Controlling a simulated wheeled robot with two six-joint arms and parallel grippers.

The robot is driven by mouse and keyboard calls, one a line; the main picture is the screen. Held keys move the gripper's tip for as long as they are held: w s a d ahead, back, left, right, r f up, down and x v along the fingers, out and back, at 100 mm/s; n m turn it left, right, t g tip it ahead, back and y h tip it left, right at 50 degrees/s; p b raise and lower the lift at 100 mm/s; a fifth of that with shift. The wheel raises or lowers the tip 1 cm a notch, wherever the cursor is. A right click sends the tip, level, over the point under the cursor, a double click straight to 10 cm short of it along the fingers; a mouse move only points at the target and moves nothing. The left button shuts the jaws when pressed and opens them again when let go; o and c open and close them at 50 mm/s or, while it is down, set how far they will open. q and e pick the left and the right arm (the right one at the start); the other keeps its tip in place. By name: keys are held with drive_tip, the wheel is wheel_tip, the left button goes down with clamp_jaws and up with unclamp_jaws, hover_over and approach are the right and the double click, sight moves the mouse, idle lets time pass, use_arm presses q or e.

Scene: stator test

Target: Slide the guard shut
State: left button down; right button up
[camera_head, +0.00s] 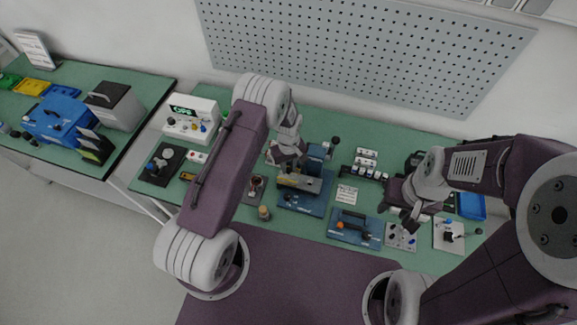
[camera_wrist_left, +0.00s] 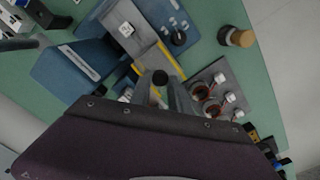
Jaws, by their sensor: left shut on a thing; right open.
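The test fixture (camera_head: 305,200) is a blue block unit on the green bench, left of centre in the head view. Its guard (camera_head: 298,183) is a grey panel with a yellow edge; the yellow edge strip (camera_wrist_left: 170,62) shows in the left wrist view. A black round knob (camera_wrist_left: 160,77) stands by that strip. My left gripper (camera_head: 283,166) is at the guard, its fingers (camera_wrist_left: 172,92) shut on the knob. The fingers and wrist hide part of the guard. My right gripper (camera_head: 405,217) is open and empty above the bench to the right.
A wooden-topped post (camera_wrist_left: 238,38) and a grey plate with copper-coloured coils (camera_wrist_left: 212,96) stand close to the fixture. A second blue unit (camera_head: 354,227) lies to its right. A display box (camera_head: 191,121) stands left, a pegboard (camera_head: 360,50) behind.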

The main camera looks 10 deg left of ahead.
use_arm(q)
drive_tip(key=shift+w, duration=0.1)
drive_tip(key=d+b, duration=0.1)
drive_tip(key=d, duration=0.3)
drive_tip(key=d+b, duration=0.2)
drive_tip(key=d, duration=0.3)
drive_tip(key=shift+s, duration=0.2)
drive_tip(key=shift+a+r, duration=0.1)
drive_tip(key=shift+a, duration=0.15)
drive_tip(key=c, duration=1.2)
unclamp_jaws()
drive_tip(key=shift+d, duration=0.35)
drive_tip(key=shift+r, duration=0.15)
wheel_tip(320, 180, up, 9)
drive_tip(key=b, duration=0.3)
drive_tip(key=shift+s, duration=0.1)
